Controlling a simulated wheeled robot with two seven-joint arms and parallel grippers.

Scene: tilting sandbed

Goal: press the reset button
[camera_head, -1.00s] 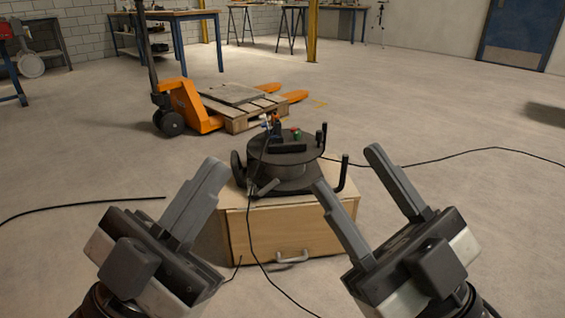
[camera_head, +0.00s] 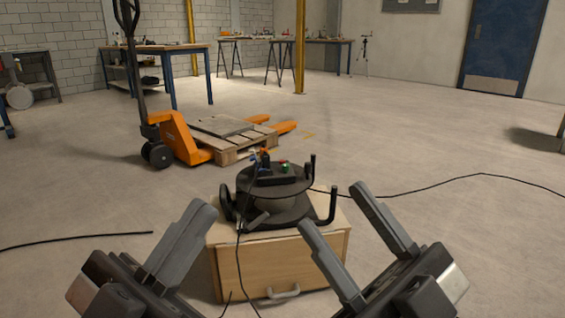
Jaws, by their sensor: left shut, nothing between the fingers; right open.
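A black round device, the tilting sandbed (camera_head: 272,199), stands on a wooden cabinet (camera_head: 280,262) in the middle of the view. On its top is a dark control box (camera_head: 275,177) with a small green and red part (camera_head: 284,167) and small blue and orange parts beside it. I cannot tell which of these is the reset button. My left gripper (camera_head: 185,235) is shut and empty, in front and left of the cabinet. My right gripper (camera_head: 338,222) is open and empty, its fingers apart, in front and right of the cabinet. Neither gripper appears to touch the device.
An orange pallet jack (camera_head: 180,138) with a wooden pallet (camera_head: 235,145) stands behind the device. Black cables (camera_head: 440,187) run across the floor on both sides. Workbenches (camera_head: 175,50) line the back. The floor to the right is mostly clear.

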